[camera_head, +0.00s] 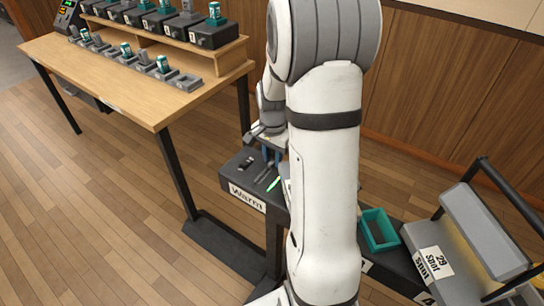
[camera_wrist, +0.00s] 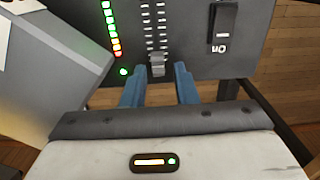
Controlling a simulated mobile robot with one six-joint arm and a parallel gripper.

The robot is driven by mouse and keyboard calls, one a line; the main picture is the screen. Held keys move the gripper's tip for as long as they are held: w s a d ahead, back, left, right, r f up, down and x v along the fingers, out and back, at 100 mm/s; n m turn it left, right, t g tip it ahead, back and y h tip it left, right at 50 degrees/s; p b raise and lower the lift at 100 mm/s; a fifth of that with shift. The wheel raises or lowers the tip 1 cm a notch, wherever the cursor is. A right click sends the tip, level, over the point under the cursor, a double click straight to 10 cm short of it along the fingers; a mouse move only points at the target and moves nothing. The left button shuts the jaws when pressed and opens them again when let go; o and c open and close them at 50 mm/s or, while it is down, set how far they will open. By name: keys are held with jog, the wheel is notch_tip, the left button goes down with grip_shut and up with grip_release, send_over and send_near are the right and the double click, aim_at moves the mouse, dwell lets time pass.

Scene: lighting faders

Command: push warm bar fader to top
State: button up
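The warm fader box (camera_head: 231,178) is dark grey with a white "Warm" label (camera_head: 247,197) on its front. In the wrist view its panel (camera_wrist: 190,60) shows a small grey fader cap (camera_wrist: 157,66) at the near end of a slot flanked by white tick marks. My gripper (camera_head: 269,155) is over the box. In the wrist view my gripper (camera_wrist: 157,72) has its two blue fingers apart, one on each side of the cap, with a gap visible on both sides. Part of the box is hidden behind my white arm in the head view.
A column of red, yellow and green lights (camera_wrist: 112,30) and a black rocker switch (camera_wrist: 222,25) flank the slot. A wooden desk (camera_head: 120,85) holds several small devices at left. A teal tray (camera_head: 379,230) and a "Spot" box (camera_head: 433,262) are at right.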

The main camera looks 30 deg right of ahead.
aim_at(272, 162)
jog(key=shift+o, duration=0.6)
jog(key=shift+a, duration=0.1)
jog(key=shift+r, duration=0.1)
notch_tip(272, 162, up, 8)
jog(key=shift+f+p, duration=0.25)
jog(key=shift+p, duration=0.3)
jog(key=shift+s+a+r, duration=0.1)
jog(key=shift+s+r, duration=0.05)
jog(key=shift+r, duration=0.1)
jog(key=s+a+r+n+t+p, duration=0.1)
jog(key=s+a+r+n+p, duration=0.3)
jog(key=s+a+r+n, duration=0.2)
jog(key=s+a+r+n+t+p, duration=0.1)
jog(key=s+a+r+n+p, duration=0.4)
jog(key=s+r, duration=0.3)
jog(key=s+a+n, duration=0.1)
jog(key=s, duration=0.2)
jog(key=shift+a+r+t, duration=0.25)
jog(key=shift+r+t, duration=0.05)
jog(key=shift+r, duration=0.1)
